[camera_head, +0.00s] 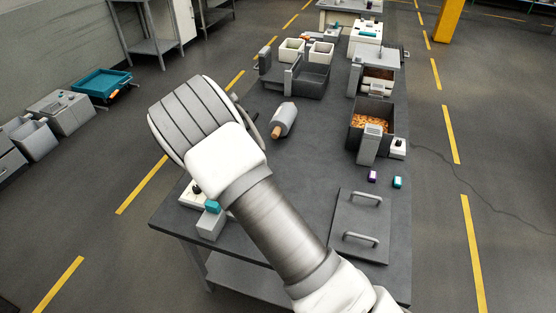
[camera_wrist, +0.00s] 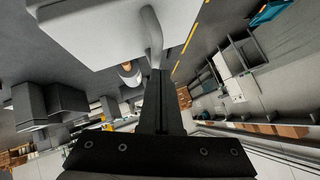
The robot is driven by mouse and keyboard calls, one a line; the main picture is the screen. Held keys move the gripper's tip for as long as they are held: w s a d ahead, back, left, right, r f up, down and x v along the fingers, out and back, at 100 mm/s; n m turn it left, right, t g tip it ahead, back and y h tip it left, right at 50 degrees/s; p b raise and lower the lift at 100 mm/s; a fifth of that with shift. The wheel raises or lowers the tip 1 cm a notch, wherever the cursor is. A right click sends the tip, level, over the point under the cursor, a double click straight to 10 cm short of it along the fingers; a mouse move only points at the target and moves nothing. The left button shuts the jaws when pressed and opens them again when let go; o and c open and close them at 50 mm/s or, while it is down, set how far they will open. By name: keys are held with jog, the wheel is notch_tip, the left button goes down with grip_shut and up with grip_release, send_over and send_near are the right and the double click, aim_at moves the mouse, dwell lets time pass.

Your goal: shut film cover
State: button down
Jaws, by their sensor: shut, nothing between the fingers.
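In the wrist view, my gripper (camera_wrist: 156,98) is shut and its fingertips are at the lower end of a curved grey handle (camera_wrist: 152,38). I cannot tell whether they touch it. The handle is on a pale flat panel (camera_wrist: 105,28) that fills the upper left and seems to be the film cover. Whether the cover is open or shut cannot be told. In the head view, a grey ribbed drum-like body (camera_head: 190,112) is at the left of the table, partly hidden by my white wrist. My fingers are hidden there.
On the dark table (camera_head: 300,165), a flat plate (camera_head: 358,226) with two handles lies front right. A bin of orange candy (camera_head: 365,122) stands behind it. Small purple (camera_head: 373,176) and teal (camera_head: 397,182) pieces lie between. Grey boxes (camera_head: 311,77) stand farther back. The middle of the table is clear.

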jog(key=shift+w+a+f, duration=0.1)
jog(key=shift+a+f, duration=0.2)
jog(key=shift+f, duration=0.1)
dwell(0.3)
